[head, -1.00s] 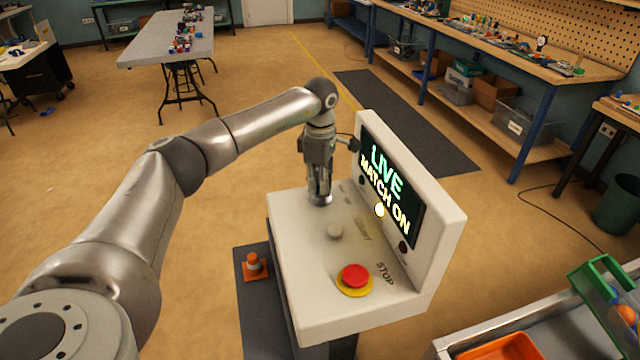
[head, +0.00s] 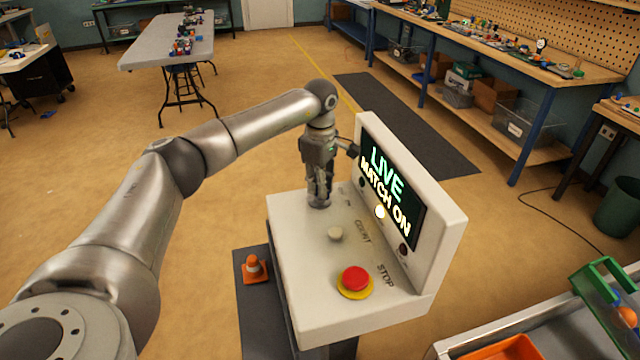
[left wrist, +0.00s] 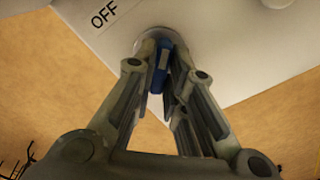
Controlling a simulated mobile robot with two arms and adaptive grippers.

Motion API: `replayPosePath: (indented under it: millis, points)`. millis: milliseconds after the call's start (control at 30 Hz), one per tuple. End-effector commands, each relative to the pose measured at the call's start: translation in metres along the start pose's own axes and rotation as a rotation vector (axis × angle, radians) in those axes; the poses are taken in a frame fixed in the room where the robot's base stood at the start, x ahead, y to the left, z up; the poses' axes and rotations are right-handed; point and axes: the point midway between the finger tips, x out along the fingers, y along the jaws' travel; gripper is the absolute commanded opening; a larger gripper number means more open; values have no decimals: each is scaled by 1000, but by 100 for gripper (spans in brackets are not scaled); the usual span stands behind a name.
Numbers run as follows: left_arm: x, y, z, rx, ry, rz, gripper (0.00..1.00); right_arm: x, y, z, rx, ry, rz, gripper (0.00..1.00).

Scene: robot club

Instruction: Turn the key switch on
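The white control console (head: 300,290) stands in front of me with a screen (head: 388,185) reading "LIVE MATCH ON". My left gripper (head: 319,200) points down at the key switch at the console's far left corner. The left wrist view shows the blue key (left wrist: 160,75) upright between my fingertips (left wrist: 163,55), which look closed on it. The switch's round metal base (left wrist: 140,42) is partly hidden by the fingers. An "OFF" label (left wrist: 104,14) lies beside it. My right gripper is out of view.
A pale knob (head: 335,234) and a red stop button (head: 355,279) on a yellow base sit on the same panel. A metal-rimmed tray table (head: 450,345) is at lower right.

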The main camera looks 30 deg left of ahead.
Motion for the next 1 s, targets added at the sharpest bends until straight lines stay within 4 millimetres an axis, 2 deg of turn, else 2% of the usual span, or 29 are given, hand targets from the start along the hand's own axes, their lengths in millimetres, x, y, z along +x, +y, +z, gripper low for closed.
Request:
replayPosePath:
  millis: [33, 167, 467, 567, 667, 1000]
  points:
    - [-2, 1, 0, 5, 0, 6, 18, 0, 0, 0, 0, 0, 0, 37]
    - [-2, 1, 0, 4, 0, 5, 34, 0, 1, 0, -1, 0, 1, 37]
    - [-1, 0, 0, 2, 0, 2, 34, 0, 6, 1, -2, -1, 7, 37]
    - [-7, 1, 0, 1, 0, 4, 34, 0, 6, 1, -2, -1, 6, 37]
    - [-21, 1, 0, 1, 0, 5, 34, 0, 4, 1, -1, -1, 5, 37]
    - [-92, 1, 1, 3, 0, 6, 34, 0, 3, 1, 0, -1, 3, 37]
